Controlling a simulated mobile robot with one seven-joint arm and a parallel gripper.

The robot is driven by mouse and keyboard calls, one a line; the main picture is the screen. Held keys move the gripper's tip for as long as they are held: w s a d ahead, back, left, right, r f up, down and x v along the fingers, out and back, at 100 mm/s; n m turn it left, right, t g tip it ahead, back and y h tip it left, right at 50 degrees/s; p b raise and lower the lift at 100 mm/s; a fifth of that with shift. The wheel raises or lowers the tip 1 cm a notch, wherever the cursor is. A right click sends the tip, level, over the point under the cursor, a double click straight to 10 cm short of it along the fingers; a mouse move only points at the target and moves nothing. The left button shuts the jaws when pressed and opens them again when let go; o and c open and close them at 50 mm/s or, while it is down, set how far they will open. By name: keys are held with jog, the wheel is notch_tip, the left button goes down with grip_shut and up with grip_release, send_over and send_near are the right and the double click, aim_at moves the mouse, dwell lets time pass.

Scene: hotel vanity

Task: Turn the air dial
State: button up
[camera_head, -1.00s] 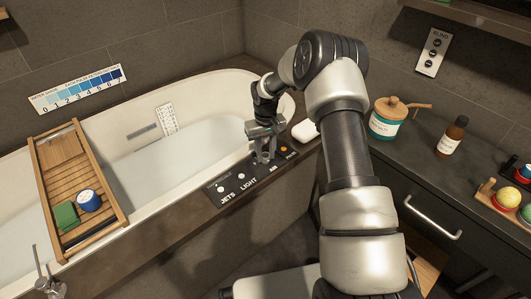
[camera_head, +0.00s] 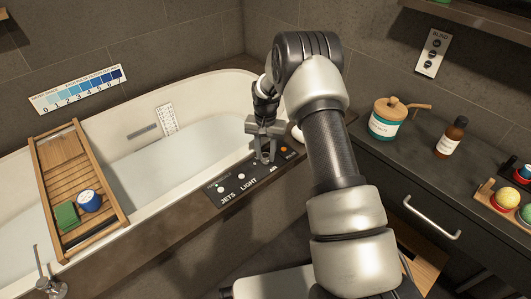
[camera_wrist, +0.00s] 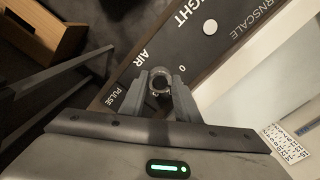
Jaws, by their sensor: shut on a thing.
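The control panel (camera_head: 228,190) on the tub's rim carries the labels JETS, LIGHT and AIR, with white buttons and an orange one. My gripper (camera_head: 265,157) points down onto the panel near the AIR label. In the wrist view my gripper (camera_wrist: 160,88) has its two fingers closed around the air dial (camera_wrist: 160,82), a small round dark knob with a metallic edge. A "0" mark shows beside it, and the AIR and PULSE labels lie to its left. The fingers hide the dial's sides, and its pointer cannot be made out.
The bathtub (camera_head: 215,90) holds water, with a wooden caddy (camera_head: 75,150) across it bearing a green cloth and a blue jar. A white object (camera_head: 297,133) sits behind my arm. The dark counter (camera_head: 410,160) at right holds a labelled jar (camera_head: 385,120) and a brown bottle (camera_head: 451,136).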

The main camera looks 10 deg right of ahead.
aim_at(266, 155)
jog(key=shift+m, duration=0.3)
jog(key=o, duration=1)
jog(key=shift+o, duration=0.2)
notch_tip(266, 155, up, 17)
jog(key=p, duration=0.4)
jog(key=shift+r, duration=0.2)
